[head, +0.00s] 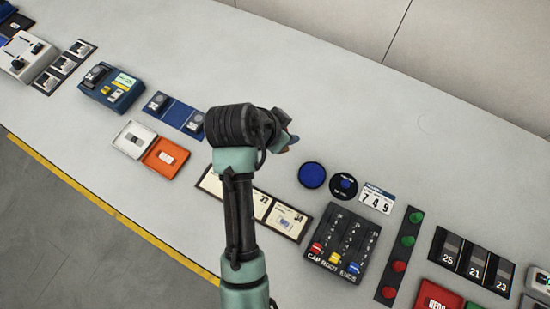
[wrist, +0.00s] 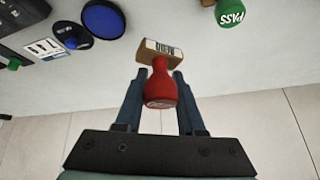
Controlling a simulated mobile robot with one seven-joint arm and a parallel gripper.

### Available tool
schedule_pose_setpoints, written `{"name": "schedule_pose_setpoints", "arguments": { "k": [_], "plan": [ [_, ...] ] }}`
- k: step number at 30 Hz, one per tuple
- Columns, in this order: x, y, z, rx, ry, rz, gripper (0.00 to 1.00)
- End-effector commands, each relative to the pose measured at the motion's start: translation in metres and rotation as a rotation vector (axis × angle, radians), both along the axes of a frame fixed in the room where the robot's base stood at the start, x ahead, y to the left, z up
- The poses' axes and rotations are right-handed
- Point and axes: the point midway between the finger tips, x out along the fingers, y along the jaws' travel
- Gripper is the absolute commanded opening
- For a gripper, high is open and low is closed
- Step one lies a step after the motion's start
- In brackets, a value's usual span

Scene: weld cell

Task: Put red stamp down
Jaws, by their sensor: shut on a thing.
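The red stamp (wrist: 160,88) has a rounded red handle and a wooden block with a dark-lettered label. In the wrist view my gripper (wrist: 160,76) is shut on its handle, one blue finger on each side. The block points away from the gripper. In the head view my gripper (head: 288,142) is over the middle of the table, and my arm hides most of the stamp. I cannot tell whether the block touches the table.
A blue round pad (head: 312,175) and a dark dial (head: 343,186) lie to the right. A slider panel (head: 342,243) and a red REDO tray (head: 438,296) stand nearer. The table behind the gripper is bare.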

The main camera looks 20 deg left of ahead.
Motion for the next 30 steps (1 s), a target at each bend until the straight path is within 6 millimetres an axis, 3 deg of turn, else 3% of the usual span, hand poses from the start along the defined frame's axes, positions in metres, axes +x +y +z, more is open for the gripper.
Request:
{"name": "schedule_pose_setpoints", "arguments": {
  "k": [6, 12, 24, 30],
  "plan": [
    [0.006, 0.014, 0.001, -0.001, 0.003, -0.097, 0.03],
    [0.005, 0.014, -0.034, -0.002, 0.007, -0.105, 0.03],
    [0.006, 0.014, -0.084, 0.000, 0.004, -0.103, 0.03],
    [0.006, 0.014, -0.093, 0.002, 0.001, -0.103, 0.03]
  ]
}}
